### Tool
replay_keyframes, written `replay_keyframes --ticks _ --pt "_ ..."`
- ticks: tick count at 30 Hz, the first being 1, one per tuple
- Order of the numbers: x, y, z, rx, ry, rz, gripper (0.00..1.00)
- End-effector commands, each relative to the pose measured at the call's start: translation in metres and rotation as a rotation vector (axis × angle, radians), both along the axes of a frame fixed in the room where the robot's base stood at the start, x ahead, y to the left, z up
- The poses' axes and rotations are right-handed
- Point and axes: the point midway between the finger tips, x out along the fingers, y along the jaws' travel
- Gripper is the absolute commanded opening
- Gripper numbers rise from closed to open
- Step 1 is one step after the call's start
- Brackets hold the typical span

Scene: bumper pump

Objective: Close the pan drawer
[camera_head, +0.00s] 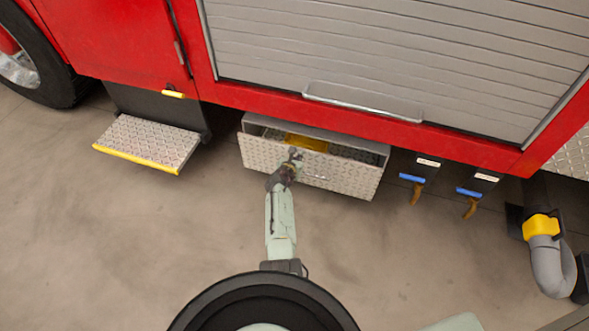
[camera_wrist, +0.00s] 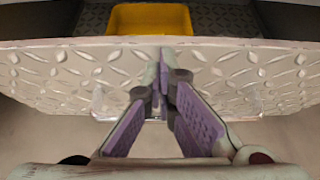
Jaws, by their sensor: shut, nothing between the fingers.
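The pan drawer (camera_head: 340,180) is a diamond-plate metal drawer under the red truck body, and it stands partly open. Its front panel (camera_wrist: 60,75) crosses the wrist view, with the open inside showing behind its top edge. A yellow object (camera_head: 306,142) lies in the drawer; it also shows in the wrist view (camera_wrist: 150,19). A thin handle (camera_head: 317,177) is on the front panel. My gripper (camera_head: 294,157) is shut and empty, with its fingertips (camera_wrist: 164,62) at the front panel near the top edge. I cannot tell whether they touch it.
A diamond-plate step (camera_head: 148,142) with a yellow edge is left of the drawer. Blue-handled fittings (camera_head: 411,178) hang to the right. A grey hose with a yellow coupling (camera_head: 541,226) is at far right. A roller shutter (camera_head: 390,60) is above. The floor in front is clear.

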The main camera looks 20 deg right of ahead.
Motion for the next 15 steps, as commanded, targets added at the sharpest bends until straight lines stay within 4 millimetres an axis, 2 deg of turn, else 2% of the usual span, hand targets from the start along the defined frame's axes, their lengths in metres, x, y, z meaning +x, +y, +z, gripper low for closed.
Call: replay_keyframes --ticks 6,15 --pt "0.034 -0.023 -0.004 -0.002 -0.001 -0.001 0.0" --pt "0.057 -0.039 -0.002 -0.001 0.0 0.001 0.0"
